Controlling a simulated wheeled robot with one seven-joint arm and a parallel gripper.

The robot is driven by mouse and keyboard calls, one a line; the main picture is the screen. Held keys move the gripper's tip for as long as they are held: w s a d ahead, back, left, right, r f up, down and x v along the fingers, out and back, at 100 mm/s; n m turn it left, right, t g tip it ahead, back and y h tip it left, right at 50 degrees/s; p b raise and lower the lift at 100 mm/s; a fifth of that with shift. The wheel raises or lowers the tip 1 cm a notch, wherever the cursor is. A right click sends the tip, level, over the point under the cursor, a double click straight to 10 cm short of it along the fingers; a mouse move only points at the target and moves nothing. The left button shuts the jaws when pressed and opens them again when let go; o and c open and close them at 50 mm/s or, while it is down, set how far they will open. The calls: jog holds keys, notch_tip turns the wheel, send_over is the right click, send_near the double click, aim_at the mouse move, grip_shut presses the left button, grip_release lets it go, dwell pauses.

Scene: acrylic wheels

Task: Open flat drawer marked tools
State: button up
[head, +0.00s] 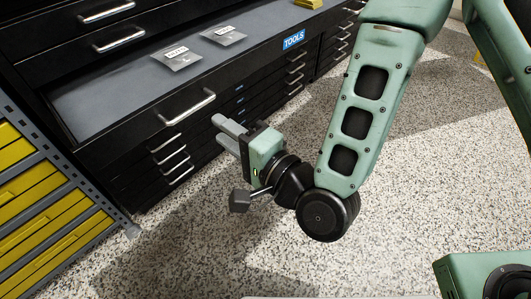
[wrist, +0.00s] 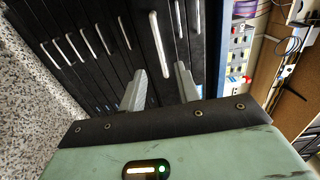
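The flat drawer marked TOOLS (head: 75,110) is pulled out of the black cabinet, its grey inside showing. Its blue TOOLS label (head: 294,39) is on the front, towards the right. A silver bar handle (head: 186,107) is on the same front, left of the label. My gripper (head: 222,131) is in front of and slightly right of this handle, apart from it in the picture. In the wrist view, its two grey fingers (wrist: 160,86) are spread with nothing between them. A long silver handle (wrist: 160,45) shows beyond the fingers; I cannot tell surely which drawer it belongs to.
Two labelled clear packets (head: 178,57) (head: 224,35) lie in the drawer. More shut black drawers (head: 172,160) with bar handles are below. A rack of yellow bins (head: 45,215) stands at left. The speckled floor (head: 200,245) is clear in front.

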jog(key=p+v, duration=0.9)
jog(key=p, duration=0.2)
jog(key=shift+p, duration=0.35)
dwell(0.5)
